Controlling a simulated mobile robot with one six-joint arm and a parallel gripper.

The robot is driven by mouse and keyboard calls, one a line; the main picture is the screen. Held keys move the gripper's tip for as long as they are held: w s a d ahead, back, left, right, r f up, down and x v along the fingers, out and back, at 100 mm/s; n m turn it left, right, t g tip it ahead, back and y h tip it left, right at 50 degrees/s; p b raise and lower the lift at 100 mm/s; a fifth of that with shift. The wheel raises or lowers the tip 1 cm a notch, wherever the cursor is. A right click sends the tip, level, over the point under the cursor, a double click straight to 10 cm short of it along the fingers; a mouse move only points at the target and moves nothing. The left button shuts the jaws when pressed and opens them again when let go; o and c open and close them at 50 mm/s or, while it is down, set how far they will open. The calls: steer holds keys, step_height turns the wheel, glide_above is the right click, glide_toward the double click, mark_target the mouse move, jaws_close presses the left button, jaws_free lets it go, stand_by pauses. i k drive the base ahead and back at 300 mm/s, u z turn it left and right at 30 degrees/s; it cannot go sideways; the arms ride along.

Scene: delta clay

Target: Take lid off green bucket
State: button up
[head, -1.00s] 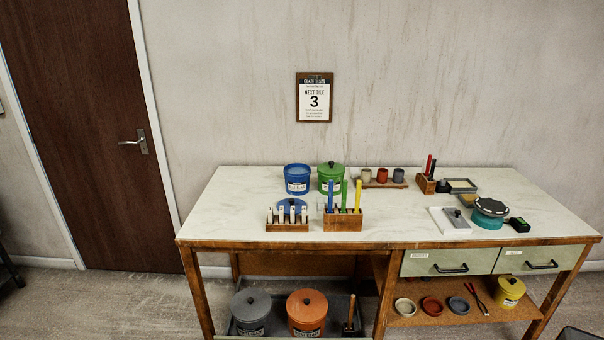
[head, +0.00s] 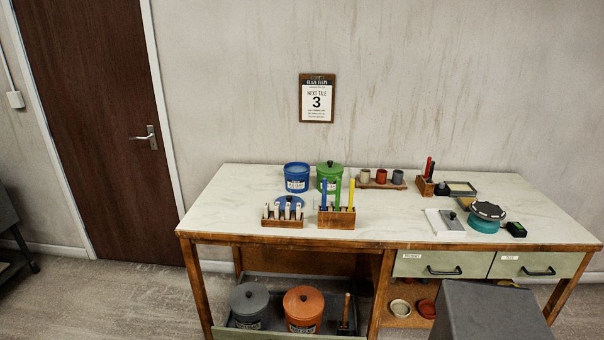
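The green bucket (head: 329,183) stands upright at the back of the bench, left of its middle. Its green lid (head: 330,168) with a dark knob sits on top. Part of the bucket's front is hidden behind the upright sticks in a wooden block. My gripper is not in the head view, so its state and its place relative to the lid do not show.
A blue bucket (head: 297,178) stands close left of the green one; a blue lid (head: 289,202) lies before it. A wooden stick block (head: 336,219) and tile rack (head: 283,223) stand in front. Three cups (head: 382,177) are right. A grey shape lower right hides shelf items.

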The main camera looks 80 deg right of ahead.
mark_target(330, 167)
steer(key=u, duration=0.95)
steer(key=k, duration=2.55)
steer(key=z, duration=0.5)
